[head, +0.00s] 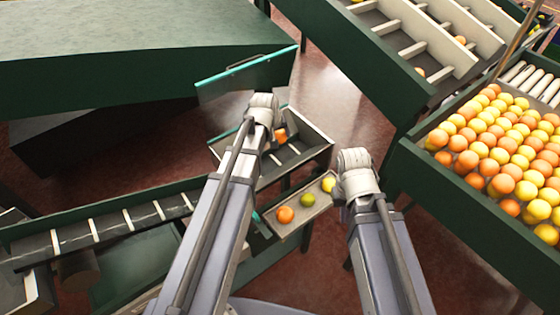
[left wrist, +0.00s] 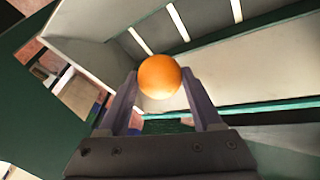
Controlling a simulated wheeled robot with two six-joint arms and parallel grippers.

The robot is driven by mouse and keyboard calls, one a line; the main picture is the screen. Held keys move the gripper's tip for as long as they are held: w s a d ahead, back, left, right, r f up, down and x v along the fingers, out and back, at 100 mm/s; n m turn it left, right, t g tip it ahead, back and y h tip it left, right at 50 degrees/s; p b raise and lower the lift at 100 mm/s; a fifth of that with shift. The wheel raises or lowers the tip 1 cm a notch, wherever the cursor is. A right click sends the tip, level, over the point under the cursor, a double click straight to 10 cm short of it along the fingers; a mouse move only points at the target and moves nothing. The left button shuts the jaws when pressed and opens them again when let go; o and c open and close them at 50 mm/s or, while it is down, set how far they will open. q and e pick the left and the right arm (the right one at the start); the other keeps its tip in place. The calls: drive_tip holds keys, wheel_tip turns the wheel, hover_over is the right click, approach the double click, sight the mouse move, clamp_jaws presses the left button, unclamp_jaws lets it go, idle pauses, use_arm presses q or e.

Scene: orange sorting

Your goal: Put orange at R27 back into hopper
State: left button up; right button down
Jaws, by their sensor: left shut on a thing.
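My left gripper (left wrist: 160,100) is shut on an orange (left wrist: 159,77), which sits between its two fingertips. In the head view this orange (head: 281,135) shows beside the left wrist, over the end of a divided trough (head: 312,147). The left fingers are mostly hidden by the wrist there. My right gripper (head: 357,178) is lower right of it in the head view. Its fingers are hidden behind the wrist, so their state cannot be made out. A large green-sided bin (head: 440,200) full of orange and yellow fruit stands at the right.
A small tray (head: 297,221) between my arms holds an orange fruit (head: 285,214), a green one (head: 308,200) and a yellow one (head: 329,184). A divided conveyor (head: 75,238) runs at lower left. A green-edged panel (head: 245,75) stands beyond my left wrist. Open floor (head: 335,90) shows behind.

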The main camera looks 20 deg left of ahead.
use_arm(q)
drive_tip(key=shift+r, duration=0.25)
drive_tip(key=shift+a+f, duration=0.1)
drive_tip(key=shift+f, duration=0.25)
wheel_tip(320, 180, down, 10)
drive_tip(key=b, duration=1)
drive_tip(key=shift+r, duration=0.25)
drive_tip(key=shift+f, duration=0.15)
drive_tip(key=o, duration=1.4)
drive_tip(key=shift+s+r+p, duration=0.25)
drive_tip(key=shift+r+p, duration=0.3)
drive_tip(key=shift+r, duration=0.1)
drive_tip(key=p+v, duration=0.9)
drive_tip(key=v, duration=0.2)
drive_tip(key=shift+p, duration=0.4)
